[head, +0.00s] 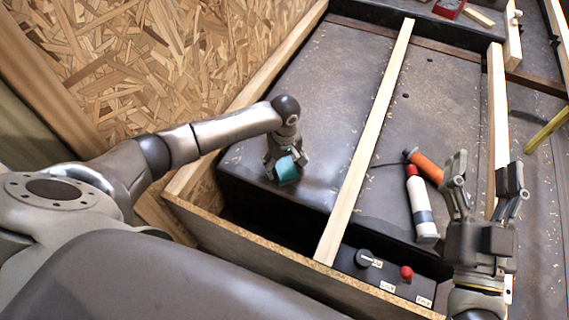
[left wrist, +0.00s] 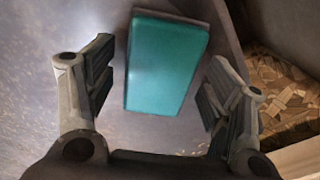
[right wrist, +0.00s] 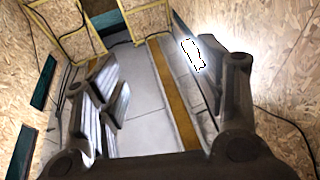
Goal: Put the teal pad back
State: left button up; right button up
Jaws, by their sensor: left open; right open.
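The teal pad (head: 287,171) lies on the dark metal surface of the left bay in the head view, near its front edge. My left gripper (head: 277,168) is right above it, partly covering it. In the left wrist view the teal pad (left wrist: 165,65) sits between the two open fingers of my left gripper (left wrist: 165,90), with a gap on both sides. My right gripper (head: 485,170) is raised at the right of the head view, open and empty. The right wrist view shows its spread fingers (right wrist: 160,105) with nothing between them.
A pale wooden strip (head: 372,130) runs along the bay to the right of the pad. Beyond it lie an orange-handled tool (head: 428,166) and a white-and-red tube (head: 420,205). A panel with a black knob (head: 364,258) and red button (head: 406,272) is in front. A chipboard wall stands left.

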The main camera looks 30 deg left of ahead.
aim_at(284, 166)
pick_arm(q)
jog(key=shift+r, duration=0.1)
jog(key=shift+r, duration=0.25)
notch_tip(284, 166, up, 5)
jog(key=shift+r+p, duration=0.2)
jog(key=shift+p, duration=1.05)
notch_tip(284, 166, up, 6)
jog(key=p, duration=0.2)
jog(key=s+d+f+m+t+h, duration=0.1)
jog(key=s+d+m+t+h, duration=0.1)
jog(key=s+d+m, duration=0.35)
jog(key=s+d+f+m+t+h, duration=0.1)
jog(key=s+d+f+m+t, duration=0.15)
jog(key=d, duration=0.55)
jog(key=s+a+r+m+t+y, duration=0.1)
jog(key=s+a+r+m+t, duration=0.2)
jog(key=s+a+r, duration=0.3)
jog(key=shift+s+a+r+m+y, duration=0.4)
jog(key=shift+s+r, duration=0.15)
jog(key=shift+s, duration=0.3)
pick_arm(e)
jog(key=s+d+f+g+h, duration=0.2)
jog(key=s+f+g, duration=0.2)
jog(key=f, duration=0.5)
jog(key=s+d+f+g+h, duration=0.2)
jog(key=s+f+g, duration=0.2)
jog(key=f+g, duration=0.4)
jog(key=shift+d+f+m+g, duration=0.3)
jog(key=shift+d+f, duration=0.05)
jog(key=shift+f, duration=0.35)
